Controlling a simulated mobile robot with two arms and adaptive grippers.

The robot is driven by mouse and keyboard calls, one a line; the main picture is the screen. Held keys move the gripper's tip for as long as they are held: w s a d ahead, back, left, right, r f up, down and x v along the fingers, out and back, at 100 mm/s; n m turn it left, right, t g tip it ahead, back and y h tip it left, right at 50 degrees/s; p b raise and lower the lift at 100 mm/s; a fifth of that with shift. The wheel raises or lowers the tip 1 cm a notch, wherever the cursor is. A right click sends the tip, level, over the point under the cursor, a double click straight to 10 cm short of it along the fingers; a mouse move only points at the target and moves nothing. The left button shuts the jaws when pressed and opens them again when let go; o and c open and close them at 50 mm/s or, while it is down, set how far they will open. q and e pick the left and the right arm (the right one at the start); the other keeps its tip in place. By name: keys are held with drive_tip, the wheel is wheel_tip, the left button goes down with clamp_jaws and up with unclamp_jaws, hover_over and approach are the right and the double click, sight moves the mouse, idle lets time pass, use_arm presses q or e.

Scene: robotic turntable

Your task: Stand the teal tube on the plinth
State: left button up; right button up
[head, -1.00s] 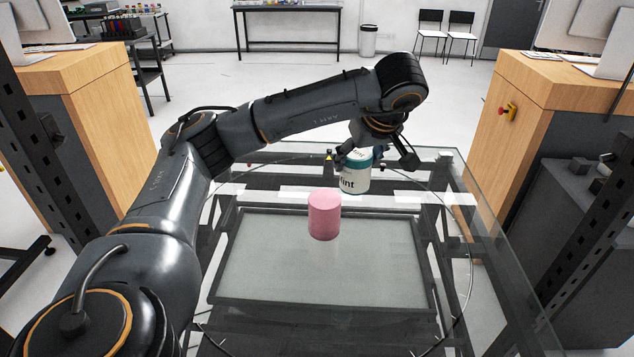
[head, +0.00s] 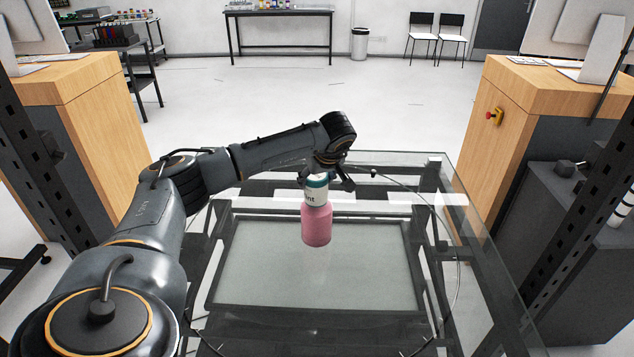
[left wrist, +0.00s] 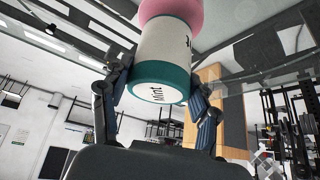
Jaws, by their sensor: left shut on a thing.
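The teal tube (head: 315,191), white with teal end bands and dark lettering, is upright over the pink plinth (head: 316,230). The plinth is a pink cylinder standing on the glass table. My left gripper (left wrist: 160,88) is shut on the tube, with a finger on either side of it. In the left wrist view the tube's teal end (left wrist: 160,83) faces the camera and its far end meets the pink plinth (left wrist: 186,10) in the picture. I cannot tell if they touch or a small gap remains. My right gripper is out of view.
The glass table (head: 370,265) is clear around the plinth, with a dark frame under it. Wooden cabinets (head: 535,85) with monitors stand on both sides. A dark bench (head: 280,12) and two chairs stand at the far wall.

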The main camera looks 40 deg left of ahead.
use_arm(q)
drive_tip(key=shift+f, duration=0.9)
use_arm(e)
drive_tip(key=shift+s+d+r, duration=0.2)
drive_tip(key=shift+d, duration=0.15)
use_arm(q)
drive_tip(key=shift+f, duration=0.15)
drive_tip(key=o, duration=1.4)
